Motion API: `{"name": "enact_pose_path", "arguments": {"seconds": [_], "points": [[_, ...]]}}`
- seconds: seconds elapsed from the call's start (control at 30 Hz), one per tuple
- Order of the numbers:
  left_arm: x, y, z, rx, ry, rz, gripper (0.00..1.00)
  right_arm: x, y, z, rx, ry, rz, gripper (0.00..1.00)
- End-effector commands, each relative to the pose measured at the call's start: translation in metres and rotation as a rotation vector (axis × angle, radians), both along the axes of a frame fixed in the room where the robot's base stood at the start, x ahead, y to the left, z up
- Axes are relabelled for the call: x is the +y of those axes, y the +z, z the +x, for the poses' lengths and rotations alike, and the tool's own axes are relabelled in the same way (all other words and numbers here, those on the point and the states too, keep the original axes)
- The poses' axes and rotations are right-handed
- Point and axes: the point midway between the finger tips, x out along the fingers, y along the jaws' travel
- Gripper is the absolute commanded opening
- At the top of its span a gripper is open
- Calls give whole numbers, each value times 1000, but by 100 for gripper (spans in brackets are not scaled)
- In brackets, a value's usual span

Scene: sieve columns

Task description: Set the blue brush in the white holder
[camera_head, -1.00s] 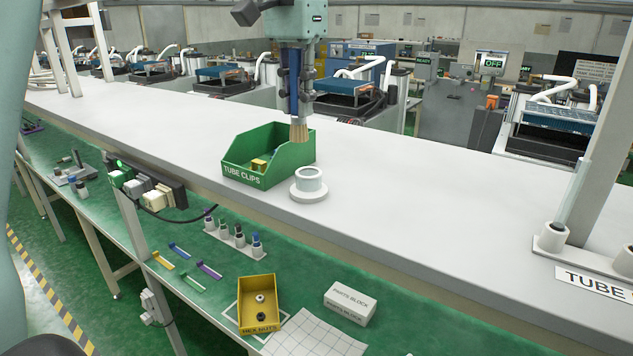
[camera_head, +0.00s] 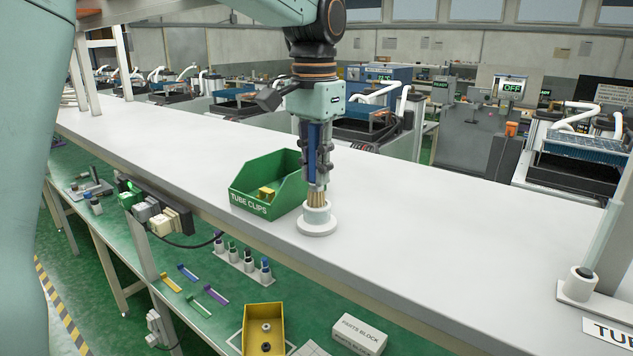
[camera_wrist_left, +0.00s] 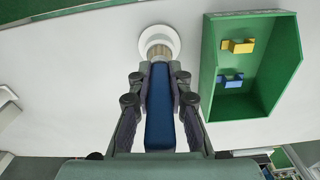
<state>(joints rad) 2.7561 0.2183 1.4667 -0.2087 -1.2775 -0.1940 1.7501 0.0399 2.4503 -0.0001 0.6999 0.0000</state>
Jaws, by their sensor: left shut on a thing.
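My left gripper (camera_head: 317,172) is shut on the blue brush (camera_head: 314,150), which is upright with its tan bristles down. The white holder (camera_head: 317,227) is a short cup on a round base, standing on the white shelf. The bristle tips are at the holder's mouth and seem to reach into it; how deep is hidden. In the left wrist view the brush's blue handle (camera_wrist_left: 160,110) lies between the fingers and the bristles line up with the holder (camera_wrist_left: 159,40). My right gripper is out of view.
A green tube clips bin (camera_head: 262,200) stands close to the left of the holder. Below are a yellow tray (camera_head: 263,325), a white parts block (camera_head: 358,335) and several small bottles. A tube stand (camera_head: 582,284) is at the right. The shelf between is clear.

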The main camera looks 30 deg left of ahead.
Motion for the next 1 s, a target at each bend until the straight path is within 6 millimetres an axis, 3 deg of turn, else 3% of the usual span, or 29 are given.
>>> {"name": "enact_pose_path", "arguments": {"seconds": [0.2,0.63,0.67,0.9,1.0], "points": [[0,-27,1,3,1,0,0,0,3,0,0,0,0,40],[0,-33,3,1,0,0,0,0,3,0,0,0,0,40],[0,-33,3,1,0,0,20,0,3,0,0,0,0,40],[0,-33,3,1,0,0,40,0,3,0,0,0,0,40],[0,-32,3,1,0,0,41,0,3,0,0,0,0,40]]}}
